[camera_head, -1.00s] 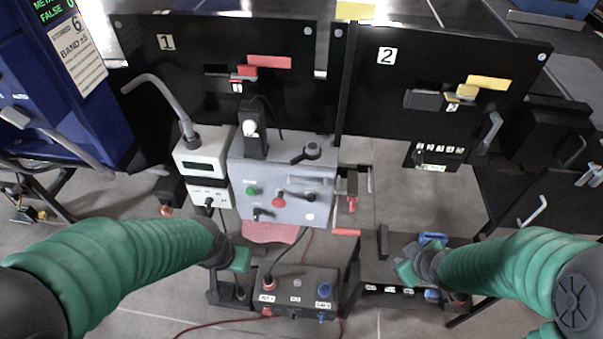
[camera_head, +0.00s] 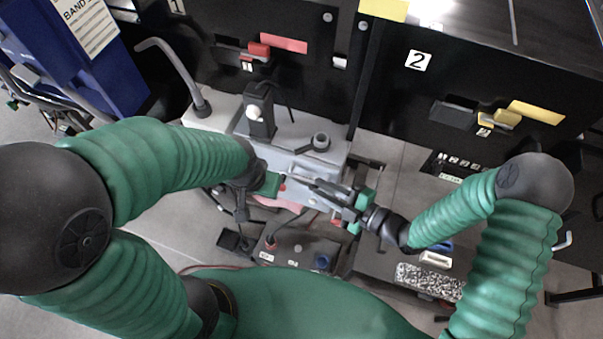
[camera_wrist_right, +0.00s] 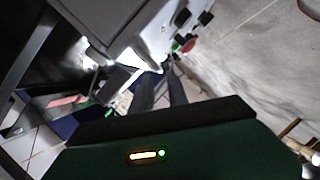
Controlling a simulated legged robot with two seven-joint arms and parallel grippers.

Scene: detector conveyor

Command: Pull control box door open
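The grey control box (camera_head: 322,155) stands in the middle of the head view, with a dark knob (camera_head: 320,142) on top. Its front is largely hidden behind my arms and grippers. My right gripper (camera_head: 300,186) reaches in from the right, its dark fingers at the box front. My left gripper (camera_head: 273,185) is at the box's front left; its fingers are mostly hidden. In the right wrist view, the grey box face (camera_wrist_right: 150,25) with a red button (camera_wrist_right: 188,45) lies just beyond the dark fingers (camera_wrist_right: 162,88). I cannot see whether the fingers touch the door or its handle.
A black button box (camera_head: 295,250) sits low in front of the control box. A grey bent tube (camera_head: 180,70) rises at the left. A blue machine (camera_head: 75,60) stands at far left.

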